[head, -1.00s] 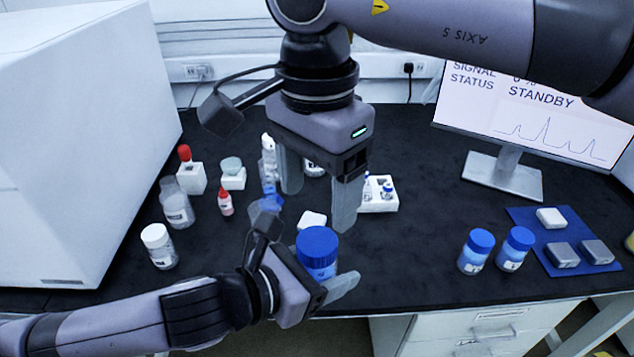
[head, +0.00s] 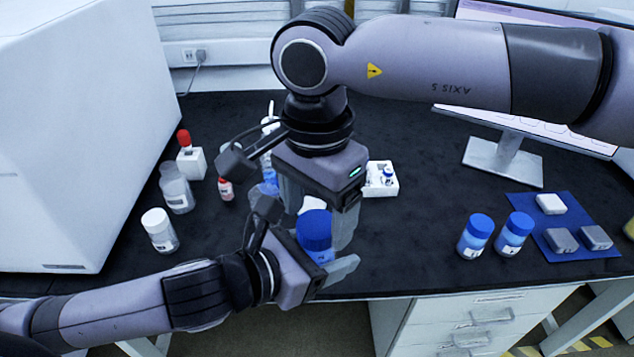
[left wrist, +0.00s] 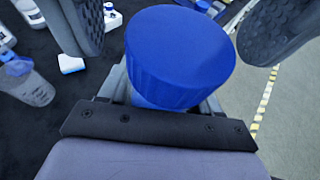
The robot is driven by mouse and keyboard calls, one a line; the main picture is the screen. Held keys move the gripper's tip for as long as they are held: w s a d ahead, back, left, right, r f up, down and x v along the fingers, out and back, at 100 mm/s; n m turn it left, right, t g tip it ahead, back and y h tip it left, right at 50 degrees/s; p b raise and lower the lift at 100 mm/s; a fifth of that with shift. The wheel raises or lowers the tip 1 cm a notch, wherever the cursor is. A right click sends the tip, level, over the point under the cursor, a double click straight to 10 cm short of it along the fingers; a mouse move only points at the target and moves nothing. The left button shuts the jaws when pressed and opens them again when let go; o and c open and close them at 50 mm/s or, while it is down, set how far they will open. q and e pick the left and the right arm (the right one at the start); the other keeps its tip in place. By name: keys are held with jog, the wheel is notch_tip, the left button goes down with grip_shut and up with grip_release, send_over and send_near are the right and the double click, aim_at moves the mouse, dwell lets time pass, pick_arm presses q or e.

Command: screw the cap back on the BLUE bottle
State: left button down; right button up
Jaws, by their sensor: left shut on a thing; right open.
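The blue bottle (head: 322,256) stands upright in my left gripper (head: 328,268), which is shut on it below the blue cap (head: 314,229). The cap rests on top of the bottle, and the left wrist view shows its wide ribbed top (left wrist: 180,55). I cannot tell how far it is threaded. My right gripper (head: 318,212) is open and points down just behind and above the cap. In the left wrist view its dark textured fingers are spread on both sides of the cap, apart from it. The bottle's lower part is mostly hidden.
Two blue-capped bottles (head: 475,236) (head: 514,235) stand at right by a blue mat (head: 580,240). A white-capped bottle (head: 160,230), a clear bottle (head: 176,188) and a red-topped dropper (head: 190,160) stand left. A white vial rack (head: 381,180) is behind. The right-centre bench is clear.

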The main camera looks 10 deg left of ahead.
jog(key=shift+f, duration=0.75)
jog(key=c, duration=1.1)
jog(key=m, duration=0.6)
jog(key=o, duration=1.2)
jog(key=shift+r, duration=2.25)
